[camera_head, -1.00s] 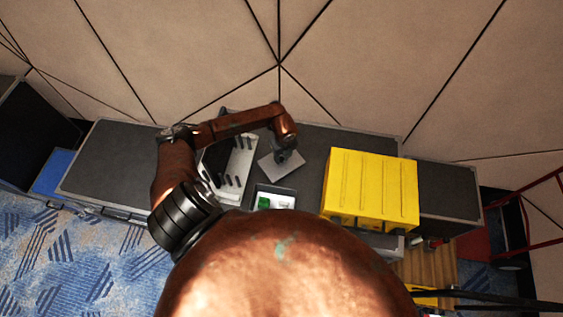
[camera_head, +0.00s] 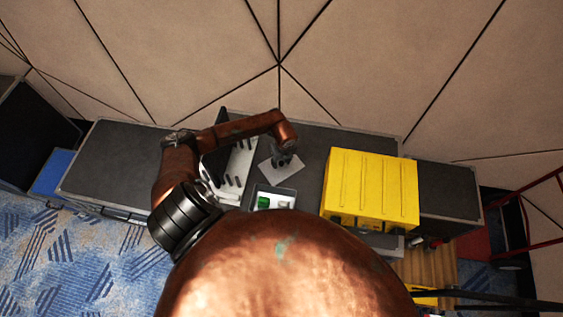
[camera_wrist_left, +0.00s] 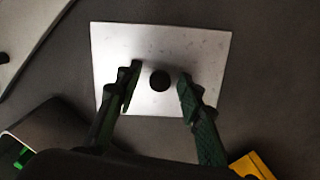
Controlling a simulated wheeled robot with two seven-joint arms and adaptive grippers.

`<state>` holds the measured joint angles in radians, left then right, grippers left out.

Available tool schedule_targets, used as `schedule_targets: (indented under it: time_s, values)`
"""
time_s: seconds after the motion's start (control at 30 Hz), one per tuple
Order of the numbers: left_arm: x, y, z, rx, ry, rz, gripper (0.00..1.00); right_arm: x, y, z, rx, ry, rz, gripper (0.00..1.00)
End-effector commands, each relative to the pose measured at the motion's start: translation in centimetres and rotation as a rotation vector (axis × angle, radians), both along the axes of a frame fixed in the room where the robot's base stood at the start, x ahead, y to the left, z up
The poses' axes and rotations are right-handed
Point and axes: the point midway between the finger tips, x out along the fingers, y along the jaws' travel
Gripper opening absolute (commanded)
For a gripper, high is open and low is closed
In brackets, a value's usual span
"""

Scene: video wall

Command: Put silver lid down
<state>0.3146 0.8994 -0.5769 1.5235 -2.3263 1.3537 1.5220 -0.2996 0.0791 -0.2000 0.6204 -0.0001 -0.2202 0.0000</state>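The silver lid (camera_wrist_left: 160,45) is a flat, square metal plate with a round black knob (camera_wrist_left: 160,81). In the head view the lid (camera_head: 276,165) is at the dark case top, between the white rack and the yellow box. My left gripper (camera_wrist_left: 160,88) is over the lid, its two fingers apart on either side of the knob with a gap to it. In the head view the left gripper (camera_head: 284,160) partly hides the lid. The lid looks flat, apparently on the case top. My right gripper is not in view.
A grey open box (camera_head: 287,190) with green and white items sits just in front of the lid. A white rack with black pegs (camera_head: 243,158) stands to the left, and a yellow box (camera_head: 370,185) to the right. Dark case top (camera_head: 110,160) is clear at far left.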

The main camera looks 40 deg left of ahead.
Motion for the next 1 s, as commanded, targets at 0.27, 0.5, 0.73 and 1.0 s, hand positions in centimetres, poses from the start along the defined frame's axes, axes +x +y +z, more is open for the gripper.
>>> schedule_targets:
  time_s: [0.27,0.5,0.73,1.0]
  values:
    - [0.0,0.0,0.6,0.0,-0.001,0.0,0.35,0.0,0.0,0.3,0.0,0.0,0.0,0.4]
    - [-0.1,-0.3,4.5,0.002,-0.004,-0.002,0.35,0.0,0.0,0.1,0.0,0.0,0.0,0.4]
    - [-0.4,-0.9,9.1,0.002,-0.004,-0.001,0.35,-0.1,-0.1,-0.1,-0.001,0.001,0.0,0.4]
    - [-0.6,-1.2,12.0,0.0,-0.001,0.0,0.35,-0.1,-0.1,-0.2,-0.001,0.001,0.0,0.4]
